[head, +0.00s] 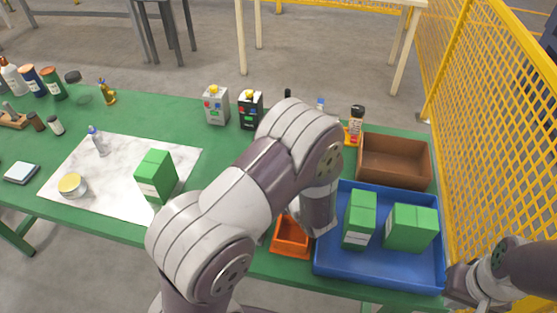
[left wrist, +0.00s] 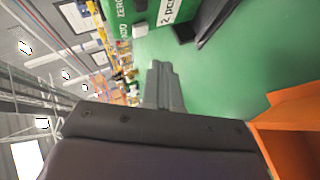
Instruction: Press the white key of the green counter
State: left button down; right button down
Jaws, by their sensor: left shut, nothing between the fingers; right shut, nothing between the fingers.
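The green counter (left wrist: 108,18) shows at the top of the left wrist view, partly cut off, with "ZERO" and "PCS" lettering. A small white key (left wrist: 140,30) sticks out of its face. My left gripper (left wrist: 160,68) is shut and empty; its tips point toward the counter's side of the picture and appear apart from the key. In the head view my left arm covers the middle of the table, and I cannot make out the green counter or the left fingertips there. My right gripper (head: 456,290) is at the lower right, beside the blue tray, shut and empty.
An orange bin (head: 289,240), blue tray (head: 380,271) with green boxes and brown bin (head: 395,160) are at the right. A marble board (head: 115,180) holds another green box. Yellow fencing (head: 495,110) borders the right.

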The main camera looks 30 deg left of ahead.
pick_arm(q)
jog(key=shift+s+d, duration=0.2)
jog(key=shift+s, duration=0.5)
jog(key=shift+s+d, duration=0.15)
jog(key=shift+s, duration=0.55)
jog(key=d+r+m+g+h+p, duration=0.1)
jog(key=d+r+m+h+p, duration=0.3)
jog(key=d+m+h, duration=0.8)
jog(key=s+a+r+m+g, duration=0.2)
jog(key=s+m, duration=0.3)
jog(key=m, duration=0.1)
jog(key=s+a+r+m+g+y, duration=0.1)
jog(key=s+a+r+m+g, duration=0.2)
jog(key=s+m, duration=0.3)
jog(key=shift+s+r+m+y, duration=0.15)
jog(key=shift+s+m+y, duration=0.15)
jog(key=shift+m, duration=0.3)
